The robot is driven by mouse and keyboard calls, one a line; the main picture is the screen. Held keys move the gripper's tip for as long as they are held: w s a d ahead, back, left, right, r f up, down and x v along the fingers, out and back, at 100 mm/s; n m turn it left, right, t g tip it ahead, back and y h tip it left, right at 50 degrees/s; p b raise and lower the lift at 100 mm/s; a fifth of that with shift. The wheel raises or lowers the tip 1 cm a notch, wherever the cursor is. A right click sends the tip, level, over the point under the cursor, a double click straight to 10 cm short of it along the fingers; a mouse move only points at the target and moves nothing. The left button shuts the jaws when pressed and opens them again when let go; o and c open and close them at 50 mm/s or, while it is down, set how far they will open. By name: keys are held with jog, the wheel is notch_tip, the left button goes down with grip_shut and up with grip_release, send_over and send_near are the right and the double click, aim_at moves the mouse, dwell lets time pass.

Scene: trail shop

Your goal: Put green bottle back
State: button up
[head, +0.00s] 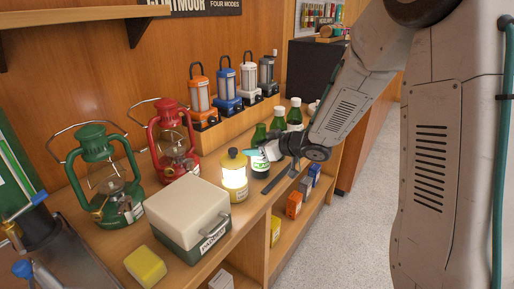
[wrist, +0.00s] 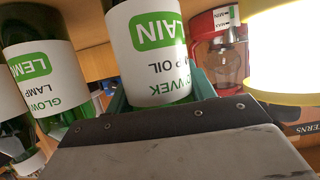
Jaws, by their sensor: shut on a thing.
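My gripper (head: 264,154) has teal fingers and is shut on a green bottle (head: 260,170) with a white label, beside the glowing yellow lantern. The bottle is upright; I cannot tell whether its base touches the shelf. Other green bottles (head: 294,115) stand just behind the gripper, partly hidden by the arm. One of them, labelled "LEM... LAMP" (wrist: 38,70), is at left in the wrist view.
The lit yellow lantern (head: 234,176) stands close left of the held bottle. A cream and green box (head: 187,210), a red lantern (head: 172,145) and a green lantern (head: 105,180) are further left. Blue, orange and white lanterns (head: 226,88) stand on a raised step behind. Small boxes (head: 294,205) sit below.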

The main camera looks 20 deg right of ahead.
jog(key=shift+f, duration=0.1)
jog(key=o, duration=1.2)
jog(key=shift+c, duration=0.2)
jog(key=shift+s+d+r, duration=0.15)
jog(key=shift+r, duration=0.1)
jog(key=s+d+r+m+g+h, duration=0.1)
jog(key=s+d+r+m+h, duration=0.2)
jog(key=s+d+r+h, duration=0.4)
jog(key=s+d+r+m+h, duration=0.35)
jog(key=s+d, duration=0.25)
jog(key=s, duration=0.3)
jog(key=s+a+g+y, duration=0.1)
jog(key=s+a+g, duration=0.2)
jog(key=s, duration=0.4)
jog(key=s+a+g, duration=0.2)
jog(key=s+a, duration=0.2)
jog(key=s, duration=0.3)
jog(key=s+a+f+g+y, duration=0.1)
jog(key=s+a+g, duration=0.2)
jog(key=s, duration=0.5)
jog(key=shift+a+m+g+y, duration=0.15)
jog(key=shift+m+g+y, duration=0.15)
jog(key=shift+m+y, duration=0.05)
